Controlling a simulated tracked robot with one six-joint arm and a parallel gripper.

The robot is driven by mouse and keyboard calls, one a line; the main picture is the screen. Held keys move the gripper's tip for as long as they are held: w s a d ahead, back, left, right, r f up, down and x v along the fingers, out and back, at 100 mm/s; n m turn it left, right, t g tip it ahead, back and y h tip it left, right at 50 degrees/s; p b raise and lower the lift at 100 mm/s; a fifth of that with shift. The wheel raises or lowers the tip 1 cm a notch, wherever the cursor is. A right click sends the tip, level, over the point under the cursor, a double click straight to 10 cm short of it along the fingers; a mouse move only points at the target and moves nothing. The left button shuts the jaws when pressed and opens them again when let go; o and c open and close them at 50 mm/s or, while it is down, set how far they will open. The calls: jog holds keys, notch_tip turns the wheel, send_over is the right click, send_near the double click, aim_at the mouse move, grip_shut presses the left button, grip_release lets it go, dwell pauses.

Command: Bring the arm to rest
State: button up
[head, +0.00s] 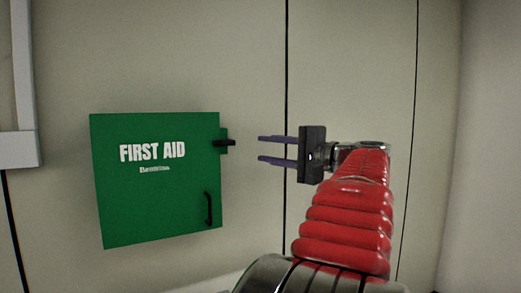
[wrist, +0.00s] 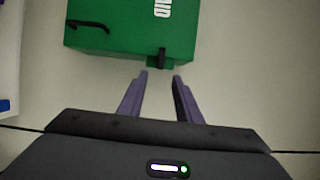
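My gripper (head: 262,148) is raised in front of the wall, to the right of a green first aid cabinet, with its two purple fingers pointing left towards it. The fingers are parallel with a gap between them, and nothing is held. In the wrist view my gripper (wrist: 159,75) also shows open and empty, with the fingertips just short of the cabinet's black latch (wrist: 162,57). My red, ribbed arm reaches up from the bottom right in the head view.
The green first aid cabinet (head: 150,190) hangs on the pale panelled wall (head: 350,60). Its door looks shut. It has a black handle (head: 208,209) at lower right and a black latch (head: 224,143) at its right edge. A pale frame (head: 18,150) stands at the far left.

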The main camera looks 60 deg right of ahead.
dwell(0.7)
jog(key=w+a+f+n+g+y, duration=0.2)
jog(key=w+a+f, duration=0.2)
jog(key=w+a, duration=0.25)
jog(key=w+a+f+n+g+y, duration=0.1)
jog(key=w+a+f+n+y, duration=0.1)
jog(key=w+a+f, duration=0.5)
jog(key=w+a+f+n+g+y, duration=0.1)
jog(key=a+f+n+g, duration=0.2)
jog(key=a, duration=0.7)
jog(key=w+a+f+n+g+y, duration=0.1)
jog(key=a+f+n, duration=0.3)
jog(key=a, duration=0.6)
jog(key=s+a+f+n+g+h, duration=0.1)
jog(key=s+a+f+n+g, duration=0.1)
jog(key=s+a+f+n, duration=0.2)
jog(key=s+a+f+n+g+h, duration=0.2)
jog(key=s+a+f+n+g, duration=0.1)
jog(key=s+a+f, duration=0.8)
notch_tip(320, 180, down, 5)
jog(key=shift+s+a+f+n, duration=0.15)
jog(key=shift+s+n, duration=0.3)
jog(key=shift+n, duration=0.45)
